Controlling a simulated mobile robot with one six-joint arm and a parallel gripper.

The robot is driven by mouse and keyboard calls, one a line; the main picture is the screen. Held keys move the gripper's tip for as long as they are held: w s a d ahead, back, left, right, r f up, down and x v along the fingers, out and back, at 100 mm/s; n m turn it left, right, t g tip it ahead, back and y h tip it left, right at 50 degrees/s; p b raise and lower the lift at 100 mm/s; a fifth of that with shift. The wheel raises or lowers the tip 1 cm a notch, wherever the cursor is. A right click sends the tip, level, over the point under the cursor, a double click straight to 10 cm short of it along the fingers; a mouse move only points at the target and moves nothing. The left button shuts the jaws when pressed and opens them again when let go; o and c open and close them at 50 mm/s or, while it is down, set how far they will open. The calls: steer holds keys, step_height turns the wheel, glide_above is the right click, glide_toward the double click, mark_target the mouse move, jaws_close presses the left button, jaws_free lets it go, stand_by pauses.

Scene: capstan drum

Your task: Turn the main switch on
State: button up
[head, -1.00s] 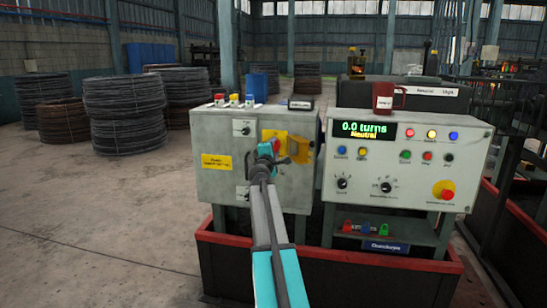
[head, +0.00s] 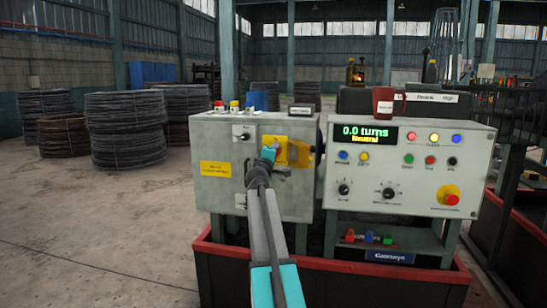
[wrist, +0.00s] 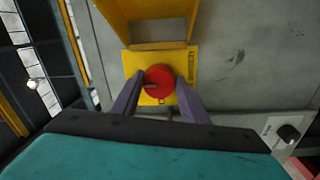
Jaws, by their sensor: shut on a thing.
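The main switch is a round red knob (wrist: 158,81) on a yellow plate (wrist: 190,62), with a small mark near its middle. My gripper (wrist: 159,86) has one finger on each side of the knob and is shut on it. In the head view my gripper (head: 268,153) is at the front of the left grey cabinet (head: 217,195), over the yellow plate (head: 282,142). It hides the knob there. A yellow open cover (wrist: 150,25) stands out from the cabinet just beyond the knob. The display (head: 366,134) reads 0.0 turns, Neutral.
The control panel (head: 410,165) with lamps, buttons, dials and a red emergency knob (head: 450,197) stands to the right. A small black knob (wrist: 288,134) is at lower right in the wrist view. A red-rimmed base (head: 330,266) runs below. Wire coils stand behind left.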

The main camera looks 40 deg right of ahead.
steer(key=shift+s+d+r, duration=0.1)
steer(key=shift+d+r, duration=0.05)
steer(key=o, duration=0.9)
steer(key=shift+o, duration=0.8)
steer(key=shift+a, duration=0.2)
steer(key=p+v, duration=0.1)
steer(key=v, duration=1.2)
steer(key=shift+s+a+p, duration=0.15)
steer(key=shift+a+p, duration=0.05)
steer(key=shift+p, duration=0.2)
